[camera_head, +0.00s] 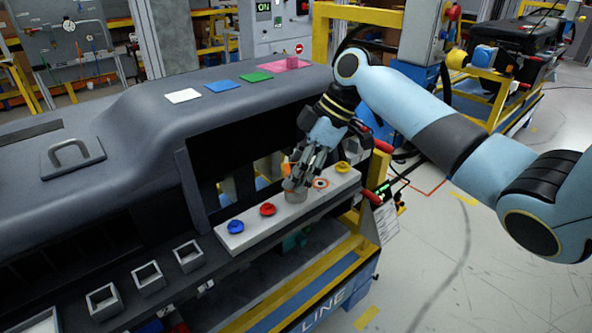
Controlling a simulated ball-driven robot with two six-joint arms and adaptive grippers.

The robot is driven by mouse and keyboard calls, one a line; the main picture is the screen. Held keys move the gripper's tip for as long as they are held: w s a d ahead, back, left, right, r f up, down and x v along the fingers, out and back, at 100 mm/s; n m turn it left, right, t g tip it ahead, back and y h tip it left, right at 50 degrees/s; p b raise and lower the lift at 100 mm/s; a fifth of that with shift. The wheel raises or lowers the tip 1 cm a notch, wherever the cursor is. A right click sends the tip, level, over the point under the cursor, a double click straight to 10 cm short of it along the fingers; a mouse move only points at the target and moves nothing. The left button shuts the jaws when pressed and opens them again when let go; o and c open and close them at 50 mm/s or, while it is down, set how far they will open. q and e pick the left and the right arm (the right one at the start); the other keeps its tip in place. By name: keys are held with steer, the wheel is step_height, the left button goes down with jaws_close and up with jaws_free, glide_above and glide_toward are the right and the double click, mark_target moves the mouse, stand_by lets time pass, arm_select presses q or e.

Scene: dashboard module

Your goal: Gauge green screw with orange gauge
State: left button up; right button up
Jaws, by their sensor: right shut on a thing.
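My right gripper (294,183) reaches down from the upper right over the light grey strip (285,211) on the front of the dashboard. It is shut on what seems to be the orange gauge (286,169), of which only a small orange part shows beside the fingers. A grey round piece (296,196) shows right under the fingertips; I cannot tell whether it belongs to the gauge. The green screw is not visible; the gripper may hide it. An orange ring (320,184) lies on the strip just right of the fingers. My left gripper is out of view.
On the strip stand a blue screw (236,226), a red screw (267,209) and a yellow screw (342,167). Square grey sockets (147,277) line the ledge at lower left. White, blue, green (256,77) and pink patches lie on the dashboard top.

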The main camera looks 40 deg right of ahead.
steer(key=shift+f, duration=0.15)
steer(key=o, duration=1.3)
